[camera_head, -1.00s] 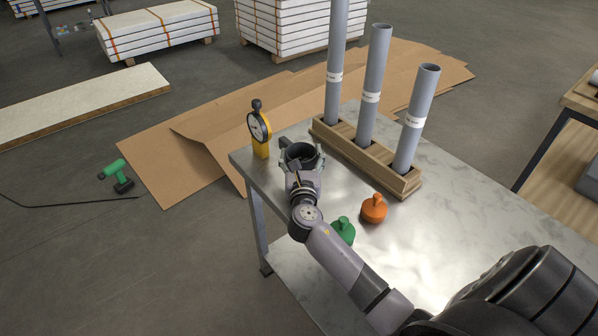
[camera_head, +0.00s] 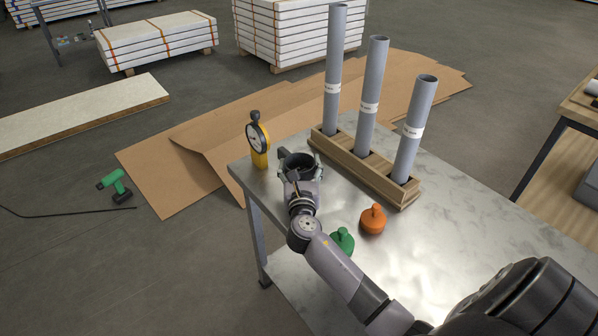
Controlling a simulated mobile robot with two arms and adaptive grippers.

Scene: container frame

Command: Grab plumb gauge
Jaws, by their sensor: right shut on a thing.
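The plumb gauge (camera_head: 258,141) is yellow with a round white dial and a black knob on top. It stands upright at the far left corner of the metal table (camera_head: 470,215). My right gripper (camera_head: 297,163) is just right of the gauge, apart from it in the picture. It is shut on a dark, round, hollow-looking object (camera_head: 297,161), partly hidden by the fingers; I cannot tell exactly what it is. My left gripper is not in view.
A wooden holder (camera_head: 385,185) with three upright grey tubes stands right of my gripper. An orange weight (camera_head: 373,219) and a green one (camera_head: 342,241) sit near my right forearm. Cardboard (camera_head: 165,175) and a green drill (camera_head: 115,186) lie on the floor. The table's right side is clear.

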